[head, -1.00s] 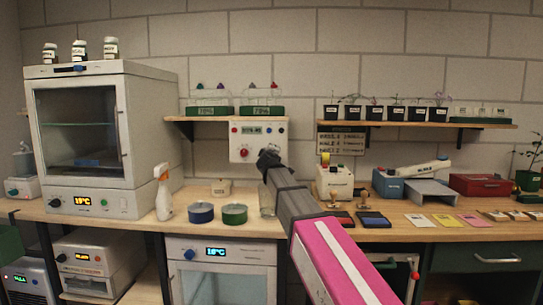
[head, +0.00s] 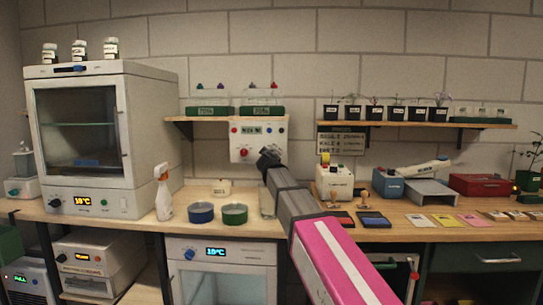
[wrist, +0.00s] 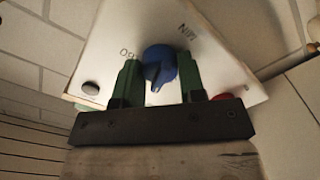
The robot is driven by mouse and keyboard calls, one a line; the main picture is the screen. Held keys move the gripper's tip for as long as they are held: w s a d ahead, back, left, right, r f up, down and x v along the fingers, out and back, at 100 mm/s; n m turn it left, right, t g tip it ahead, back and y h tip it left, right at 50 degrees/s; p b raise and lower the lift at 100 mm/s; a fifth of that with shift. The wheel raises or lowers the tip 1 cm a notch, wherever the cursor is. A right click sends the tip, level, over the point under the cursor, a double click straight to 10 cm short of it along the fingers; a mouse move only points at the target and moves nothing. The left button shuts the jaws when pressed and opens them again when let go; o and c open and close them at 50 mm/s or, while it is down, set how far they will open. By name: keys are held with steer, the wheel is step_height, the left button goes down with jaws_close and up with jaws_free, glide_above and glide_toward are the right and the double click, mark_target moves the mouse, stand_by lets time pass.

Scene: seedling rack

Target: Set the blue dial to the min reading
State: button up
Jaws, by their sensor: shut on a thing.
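The blue dial (wrist: 158,62) is on the white face of a control box (wrist: 105,68). In the wrist view the green fingers of my gripper (wrist: 159,77) are on either side of it, shut on it. The printed MIN mark lies up and to the right of the dial, and another mark, partly readable, lies to its left. A dark notch shows on the dial's lower side; I cannot tell its exact reading. In the head view my gripper (head: 268,155) is at the front of the control box (head: 243,146) and hides the dial.
A shelf with green racks (head: 207,111) runs behind the box. On the bench below stand a spray bottle (head: 164,196), a blue tin (head: 201,212) and a green tin (head: 234,214).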

steer(key=o, duration=0.9)
steer(key=shift+s, duration=0.1)
steer(key=s, duration=1)
steer(key=shift+s+a, duration=0.2)
steer(key=shift+s, duration=0.15)
